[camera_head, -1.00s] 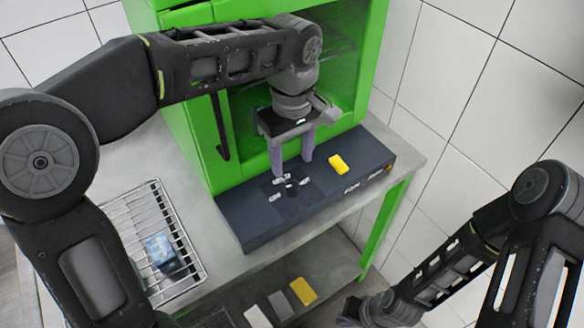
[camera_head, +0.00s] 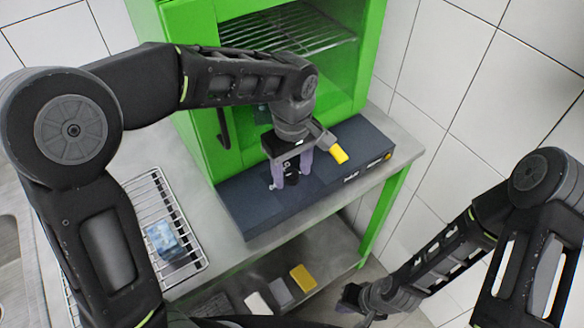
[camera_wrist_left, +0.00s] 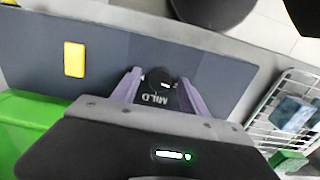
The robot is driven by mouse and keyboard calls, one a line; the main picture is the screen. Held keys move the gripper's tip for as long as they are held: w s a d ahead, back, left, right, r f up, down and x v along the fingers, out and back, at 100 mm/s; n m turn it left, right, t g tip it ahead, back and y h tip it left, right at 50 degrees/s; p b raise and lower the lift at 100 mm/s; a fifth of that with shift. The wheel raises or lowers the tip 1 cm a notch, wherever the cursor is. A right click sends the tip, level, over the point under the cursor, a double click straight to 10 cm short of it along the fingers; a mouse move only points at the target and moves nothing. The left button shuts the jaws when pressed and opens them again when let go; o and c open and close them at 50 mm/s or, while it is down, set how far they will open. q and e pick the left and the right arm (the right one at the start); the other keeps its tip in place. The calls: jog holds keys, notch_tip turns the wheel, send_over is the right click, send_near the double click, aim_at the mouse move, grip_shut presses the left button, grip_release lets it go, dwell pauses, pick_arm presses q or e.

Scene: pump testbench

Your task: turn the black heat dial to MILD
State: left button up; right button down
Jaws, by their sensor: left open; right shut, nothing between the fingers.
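The black heat dial (camera_head: 291,179) stands on the dark control panel (camera_head: 250,208) in front of the green cabinet. My left gripper (camera_head: 291,181) reaches down over it, open, with one finger on each side. Whether the fingers touch the dial I cannot tell. The dial's pointer direction is unclear, and its other labels are hidden. My right gripper (camera_head: 350,299) is shut and empty, low at the right, away from the panel.
A yellow block (camera_head: 339,154) is on the panel right of the dial. The green cabinet (camera_head: 192,130) rises close behind. A wire rack (camera_head: 150,195) with a blue package (camera_head: 164,241) lies at the left. Several small blocks, one yellow (camera_head: 302,278), sit on the lower shelf.

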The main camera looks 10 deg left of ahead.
pick_arm(q)
jog(key=shift+c, duration=0.5)
grip_shut()
